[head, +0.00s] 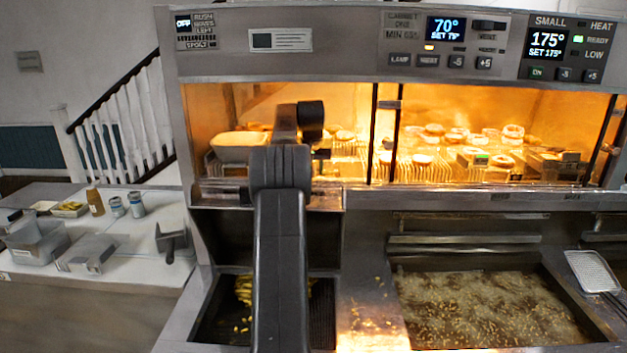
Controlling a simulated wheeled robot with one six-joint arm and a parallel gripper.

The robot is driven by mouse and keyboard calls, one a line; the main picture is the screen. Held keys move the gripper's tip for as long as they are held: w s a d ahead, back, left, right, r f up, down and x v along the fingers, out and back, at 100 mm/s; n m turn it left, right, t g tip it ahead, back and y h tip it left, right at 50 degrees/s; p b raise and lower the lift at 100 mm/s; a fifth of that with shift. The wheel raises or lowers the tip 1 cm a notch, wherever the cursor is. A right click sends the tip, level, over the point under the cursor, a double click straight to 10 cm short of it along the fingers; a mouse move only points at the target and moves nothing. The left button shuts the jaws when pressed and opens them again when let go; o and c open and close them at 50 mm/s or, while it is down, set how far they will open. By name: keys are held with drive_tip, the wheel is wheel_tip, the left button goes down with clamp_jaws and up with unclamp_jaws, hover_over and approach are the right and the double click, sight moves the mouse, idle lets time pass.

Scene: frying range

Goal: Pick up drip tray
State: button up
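I cannot clearly single out a drip tray. A dark tray-like basin (215,322) with some yellow fries in it lies at the lower left of the range, partly hidden behind my arm. A pale, shallow tray (238,153) stands on the rack at the left of the lit cabinet. I cannot tell whether either one is the drip tray. My arm rises from the bottom middle, and its wrist end is in front of the cabinet's left part. The fingers of my gripper (321,154) are mostly hidden behind the arm, so their opening and any contact are unclear.
A fryer vat (480,305) of bubbling oil is at the lower right, with a mesh scoop (593,271) beside it. Crumbs lie on the metal strip (368,300) between the basins. A white side counter (140,262) at left holds tubs, a bottle and cans.

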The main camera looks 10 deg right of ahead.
drive_tip(key=x, duration=0.3)
drive_tip(key=shift+s+d, duration=0.2)
drive_tip(key=shift+d, duration=0.1)
drive_tip(key=shift+s+r, duration=0.15)
drive_tip(key=shift+s, duration=0.2)
drive_tip(key=shift+w+d, duration=0.1)
drive_tip(key=shift+w, duration=0.1)
clamp_jaws()
